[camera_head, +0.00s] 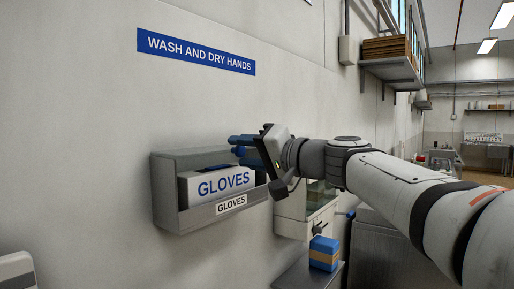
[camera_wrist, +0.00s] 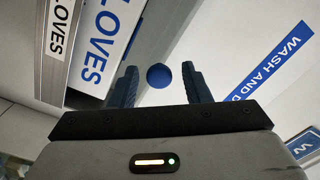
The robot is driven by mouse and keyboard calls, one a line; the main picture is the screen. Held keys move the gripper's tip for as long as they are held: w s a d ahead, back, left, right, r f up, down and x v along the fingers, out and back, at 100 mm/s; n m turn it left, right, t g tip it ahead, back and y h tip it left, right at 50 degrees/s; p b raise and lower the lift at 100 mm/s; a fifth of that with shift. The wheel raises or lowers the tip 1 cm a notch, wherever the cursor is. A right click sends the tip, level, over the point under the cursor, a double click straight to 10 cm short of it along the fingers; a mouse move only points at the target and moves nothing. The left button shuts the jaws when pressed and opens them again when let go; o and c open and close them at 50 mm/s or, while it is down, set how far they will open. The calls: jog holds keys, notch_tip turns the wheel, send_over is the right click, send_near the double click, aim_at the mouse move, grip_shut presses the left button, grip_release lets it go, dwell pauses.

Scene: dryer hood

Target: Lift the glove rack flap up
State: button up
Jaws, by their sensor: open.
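The grey metal glove rack (camera_head: 165,210) is fixed to the wall and holds a white box lettered GLOVES (camera_head: 190,188). A grey panel (camera_head: 195,157) runs along the rack's top; it looks like the flap, lowered over the box. My gripper (camera_head: 240,146) is at the rack's upper right, its blue fingers pointing left. In the wrist view, a round blue knob (camera_wrist: 159,76) shows between the spread fingers. The fingers show a gap on both sides of it. In the head view, the knob is hard to tell from the fingers.
A blue WASH AND DRY HANDS sign (camera_head: 196,50) is on the wall above. Below right are a white wall unit (camera_head: 292,222) and a blue and tan block (camera_head: 324,253) on a grey surface. The wall left of the rack is clear.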

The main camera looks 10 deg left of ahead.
jog(key=shift+x, duration=1.1)
grip_shut()
jog(key=shift+d, duration=0.15)
